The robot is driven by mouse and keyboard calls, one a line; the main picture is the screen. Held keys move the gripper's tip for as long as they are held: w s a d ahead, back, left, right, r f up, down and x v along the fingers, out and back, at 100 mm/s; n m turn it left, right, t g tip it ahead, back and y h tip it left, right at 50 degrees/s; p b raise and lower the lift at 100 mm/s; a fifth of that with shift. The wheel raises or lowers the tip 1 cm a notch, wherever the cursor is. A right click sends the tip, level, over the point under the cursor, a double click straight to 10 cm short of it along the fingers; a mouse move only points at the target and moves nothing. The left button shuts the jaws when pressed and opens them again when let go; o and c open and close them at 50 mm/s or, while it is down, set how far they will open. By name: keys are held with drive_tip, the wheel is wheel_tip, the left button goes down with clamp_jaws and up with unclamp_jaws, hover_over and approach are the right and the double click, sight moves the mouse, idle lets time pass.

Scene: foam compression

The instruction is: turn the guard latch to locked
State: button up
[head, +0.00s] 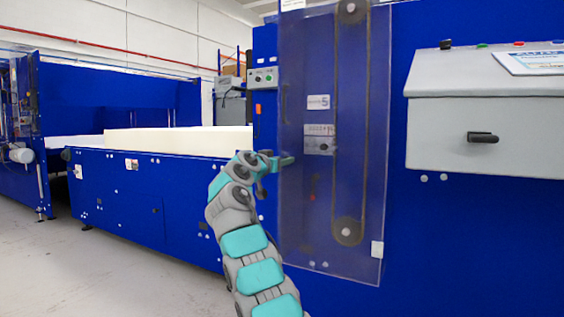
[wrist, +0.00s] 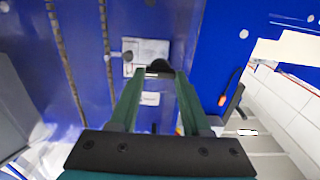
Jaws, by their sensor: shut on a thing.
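The guard (head: 300,75) is a tall see-through panel on the blue machine, with a belt and pulleys behind it. My gripper (head: 281,162) reaches its left edge from the lower left. In the wrist view my gripper (wrist: 158,77) has its two green fingers closed in on a small dark latch (wrist: 158,66). The latch is gripped at the fingertips and partly hidden by them. In the head view my gripper covers most of it, so I cannot tell its angle.
A grey control box (head: 485,125) with a black handle juts out at right. A conveyor with a cream foam block (head: 180,140) stands at left. A small switch box (head: 263,78) is above my gripper. The floor (head: 130,265) at left is clear.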

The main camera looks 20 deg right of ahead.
clamp_jaws()
drive_tip(key=shift+n, duration=0.3)
drive_tip(key=shift+w+a+f+n+p, duration=0.1)
drive_tip(key=shift+n+p, duration=2.45)
drive_tip(key=shift+n, duration=1.75)
drive_tip(key=shift+w+a+n+p, duration=0.1)
drive_tip(key=shift+n+p, duration=2.45)
drive_tip(key=shift+n, duration=1.75)
